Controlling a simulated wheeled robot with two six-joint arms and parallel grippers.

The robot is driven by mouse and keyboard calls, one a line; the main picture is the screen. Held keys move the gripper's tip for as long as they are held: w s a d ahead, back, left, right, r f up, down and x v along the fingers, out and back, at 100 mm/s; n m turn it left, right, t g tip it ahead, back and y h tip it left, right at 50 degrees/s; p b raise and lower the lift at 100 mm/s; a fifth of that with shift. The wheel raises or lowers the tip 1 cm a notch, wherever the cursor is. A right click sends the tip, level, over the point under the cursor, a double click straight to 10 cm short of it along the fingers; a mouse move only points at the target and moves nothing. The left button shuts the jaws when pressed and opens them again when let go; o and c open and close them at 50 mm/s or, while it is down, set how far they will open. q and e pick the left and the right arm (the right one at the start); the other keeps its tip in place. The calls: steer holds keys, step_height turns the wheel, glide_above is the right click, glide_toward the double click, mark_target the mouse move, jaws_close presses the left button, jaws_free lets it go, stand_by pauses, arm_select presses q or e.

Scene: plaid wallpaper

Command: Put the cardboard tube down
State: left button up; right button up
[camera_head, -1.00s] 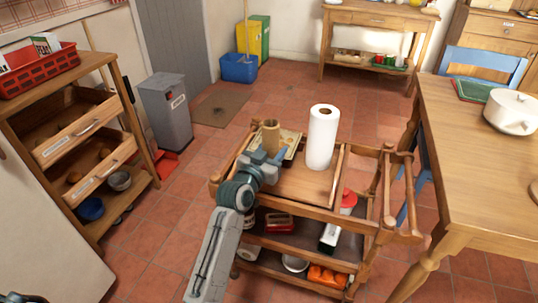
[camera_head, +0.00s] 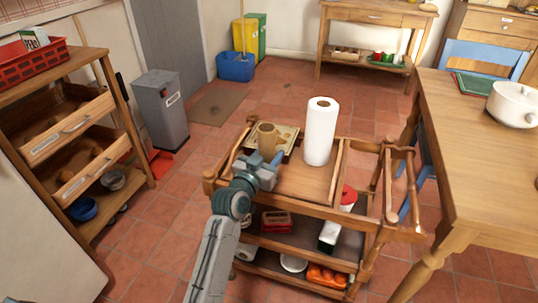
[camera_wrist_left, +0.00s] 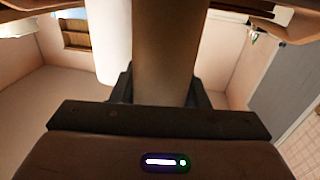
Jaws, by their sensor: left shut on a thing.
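The tan cardboard tube (camera_head: 267,141) stands roughly upright over the top of the wooden trolley (camera_head: 305,181), left of a white paper towel roll (camera_head: 320,135). My left gripper (camera_head: 265,164) is shut on the tube at its lower part. In the left wrist view, the tube (camera_wrist_left: 167,50) runs up between the dark fingers of my left gripper (camera_wrist_left: 164,88). I cannot tell whether the tube's bottom touches the trolley top; the gripper hides it. My right gripper is not in view.
A flat beige item (camera_head: 287,137) lies just behind the tube. The trolley's raised rails border its top, with bare wood near the paper roll. A wooden table (camera_head: 490,150) stands at right, a drawer shelf (camera_head: 70,125) at left.

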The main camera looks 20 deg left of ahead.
arm_select(q)
steer(key=shift+f, duration=0.1)
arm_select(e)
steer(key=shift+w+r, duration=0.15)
arm_select(q)
steer(key=o, duration=0.9)
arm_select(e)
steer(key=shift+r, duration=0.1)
arm_select(q)
steer(key=s+a, duration=0.2)
steer(key=s, duration=0.9)
steer(key=s+f+g, duration=0.2)
steer(key=s+f, duration=0.3)
steer(key=s, duration=0.3)
steer(key=s+a+f+n+g+y, duration=0.1)
steer(key=s+f+g, duration=0.2)
steer(key=s+f, duration=0.2)
steer(key=s+a+f+n+g, duration=0.1)
steer(key=s+f, duration=0.4)
steer(key=s, duration=0.6)
steer(key=shift+a+f+g+y+p, duration=0.15)
steer(key=shift+f+g+y+p, duration=0.2)
steer(key=shift+g, duration=0.45)
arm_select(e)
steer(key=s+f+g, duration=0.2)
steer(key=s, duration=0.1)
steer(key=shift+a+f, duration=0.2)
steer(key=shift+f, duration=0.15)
